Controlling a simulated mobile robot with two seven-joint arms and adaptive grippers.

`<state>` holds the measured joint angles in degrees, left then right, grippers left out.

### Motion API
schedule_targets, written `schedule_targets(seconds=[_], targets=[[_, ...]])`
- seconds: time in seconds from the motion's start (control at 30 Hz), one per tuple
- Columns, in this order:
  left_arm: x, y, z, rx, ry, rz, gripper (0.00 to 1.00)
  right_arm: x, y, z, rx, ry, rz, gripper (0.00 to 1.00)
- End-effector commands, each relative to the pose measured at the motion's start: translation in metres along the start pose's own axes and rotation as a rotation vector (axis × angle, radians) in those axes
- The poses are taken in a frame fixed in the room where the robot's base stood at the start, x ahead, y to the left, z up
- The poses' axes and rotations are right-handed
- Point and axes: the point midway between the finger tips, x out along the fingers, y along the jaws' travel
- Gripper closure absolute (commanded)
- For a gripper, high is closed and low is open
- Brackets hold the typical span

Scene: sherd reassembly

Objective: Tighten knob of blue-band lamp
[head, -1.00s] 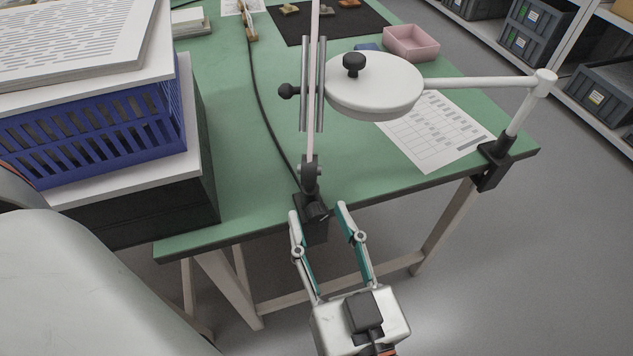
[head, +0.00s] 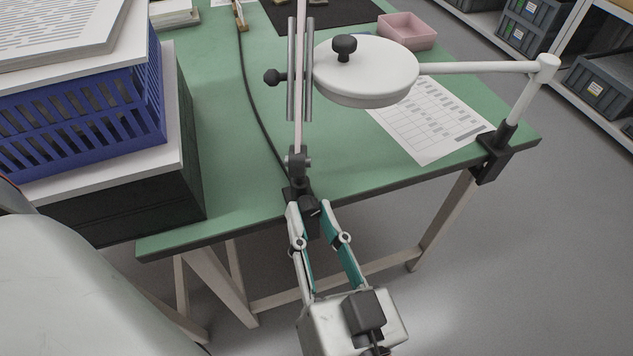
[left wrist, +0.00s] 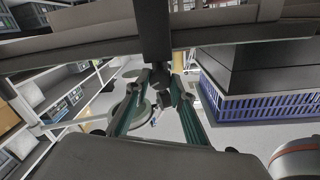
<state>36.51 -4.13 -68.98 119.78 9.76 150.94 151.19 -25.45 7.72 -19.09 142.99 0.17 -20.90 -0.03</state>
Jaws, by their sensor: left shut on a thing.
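My left gripper (head: 307,207) is at the front table edge, its two fingers around the black knob (head: 311,204) of a lamp clamp, and it is shut on that knob. The clamp (head: 299,190) holds a thin upright lamp pole (head: 298,130). In the left wrist view the teal-lined fingers (left wrist: 163,78) converge by the dark clamp (left wrist: 153,35). A second lamp has a round white head (head: 365,68) and a clamp (head: 491,155) at the right corner. I cannot make out a blue band on either lamp. The fingers partly hide the gripped knob. My right gripper is out of view.
A blue crate (head: 80,120) stands on a dark box (head: 120,215) at the table's left. A printed sheet (head: 430,120) and a pink tray (head: 406,31) lie on the green table (head: 225,160). A black cable (head: 247,95) runs to the clamp. Shelves stand behind right.

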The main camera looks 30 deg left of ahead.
Motion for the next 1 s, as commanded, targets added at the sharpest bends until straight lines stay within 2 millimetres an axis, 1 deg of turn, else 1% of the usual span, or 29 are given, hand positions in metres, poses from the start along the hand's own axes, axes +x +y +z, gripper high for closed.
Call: schedule_targets(seconds=[0.1, 0.27, 0.3, 0.33, 0.37, 0.63, 1.0], targets=[[0.001, 0.0, -0.001, 0.006, 0.001, -0.001, 0.98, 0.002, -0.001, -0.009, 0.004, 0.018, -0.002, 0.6], [0.001, -0.001, -0.001, 0.004, 0.001, -0.002, 0.98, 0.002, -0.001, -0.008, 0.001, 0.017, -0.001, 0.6], [0.001, -0.001, -0.002, 0.004, 0.001, -0.002, 0.69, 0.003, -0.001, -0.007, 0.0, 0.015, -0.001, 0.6], [0.001, -0.001, -0.002, 0.003, 0.001, -0.002, 0.61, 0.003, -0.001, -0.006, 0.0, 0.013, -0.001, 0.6], [0.001, -0.001, -0.001, 0.003, 0.001, -0.002, 0.6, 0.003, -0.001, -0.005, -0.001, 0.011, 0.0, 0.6], [0.0, 0.0, -0.001, 0.004, 0.001, -0.001, 0.6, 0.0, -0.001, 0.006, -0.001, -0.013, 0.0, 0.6], [0.0, 0.0, -0.001, -0.007, 0.002, -0.001, 0.6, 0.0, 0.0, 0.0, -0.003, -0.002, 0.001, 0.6]])
